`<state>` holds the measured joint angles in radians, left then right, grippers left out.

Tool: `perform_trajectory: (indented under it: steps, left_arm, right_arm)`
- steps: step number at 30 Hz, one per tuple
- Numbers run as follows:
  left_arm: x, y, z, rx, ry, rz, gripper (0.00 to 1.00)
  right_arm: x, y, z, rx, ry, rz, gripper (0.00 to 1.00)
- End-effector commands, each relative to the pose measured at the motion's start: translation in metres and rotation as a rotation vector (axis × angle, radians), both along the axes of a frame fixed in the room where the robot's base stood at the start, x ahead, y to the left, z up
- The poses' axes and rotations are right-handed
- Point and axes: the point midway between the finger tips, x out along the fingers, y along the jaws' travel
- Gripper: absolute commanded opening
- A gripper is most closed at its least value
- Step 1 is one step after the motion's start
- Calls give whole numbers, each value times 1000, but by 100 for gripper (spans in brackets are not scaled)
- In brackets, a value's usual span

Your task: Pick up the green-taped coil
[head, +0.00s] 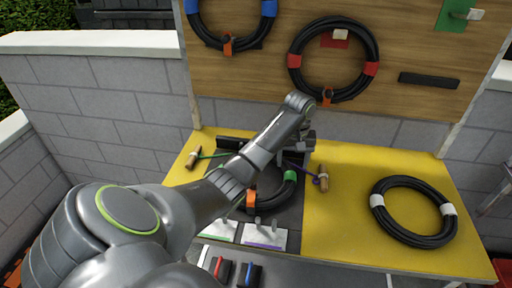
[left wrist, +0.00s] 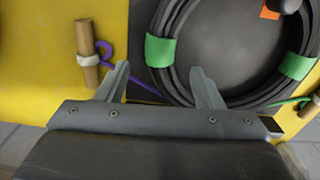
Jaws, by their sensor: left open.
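The green-taped coil is a black cable ring (head: 268,198) lying on a dark mat on the yellow table, partly hidden by my left arm in the head view. In the left wrist view, the coil (left wrist: 178,22) shows two green tape bands and an orange piece at its far side. My left gripper (head: 291,154) is over the coil's far edge. In the left wrist view, the left gripper (left wrist: 160,72) is open, with the near side of the ring running between its fingers. One finger is outside the ring, the other near its inner edge. My right gripper is not in view.
A wooden peg with a purple cord (head: 322,178) and one with a green cord (head: 193,157) flank the coil. A white-taped coil (head: 379,219) lies on the right. Red-taped (head: 371,68) and blue-taped (head: 269,8) coils hang on the wooden board (head: 270,72). Yellow tabletop around the white-taped coil is bare.

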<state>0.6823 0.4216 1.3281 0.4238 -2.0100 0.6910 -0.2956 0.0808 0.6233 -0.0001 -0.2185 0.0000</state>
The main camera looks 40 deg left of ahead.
Motion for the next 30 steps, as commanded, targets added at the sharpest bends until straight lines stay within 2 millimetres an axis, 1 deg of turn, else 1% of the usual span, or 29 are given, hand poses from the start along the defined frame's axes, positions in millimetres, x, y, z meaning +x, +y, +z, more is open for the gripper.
perform_trajectory:
  steps: [1, 7, 10, 13, 15, 18, 26, 30]
  left_arm:
    - [0, 0, -11, 0, 0, 0, 61]
    - [-1, 0, -19, 0, 0, 0, 61]
    - [-4, 1, -32, -1, 1, 0, 61]
    - [-8, 1, -43, 0, 4, 1, 61]
    - [-8, 1, -54, -2, 2, 1, 61]
    - [-7, 1, -64, 0, 1, 0, 61]
    - [-7, 1, -67, 1, 0, -1, 61]
    - [-7, 1, -67, 1, 0, -1, 44]
  right_arm:
    - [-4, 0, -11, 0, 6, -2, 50]
    - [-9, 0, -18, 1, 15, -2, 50]
    - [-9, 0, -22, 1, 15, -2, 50]
    - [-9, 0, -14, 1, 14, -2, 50]
    - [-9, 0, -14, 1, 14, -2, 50]
    - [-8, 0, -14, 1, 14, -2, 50]
    - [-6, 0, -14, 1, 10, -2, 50]
    - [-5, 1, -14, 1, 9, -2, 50]
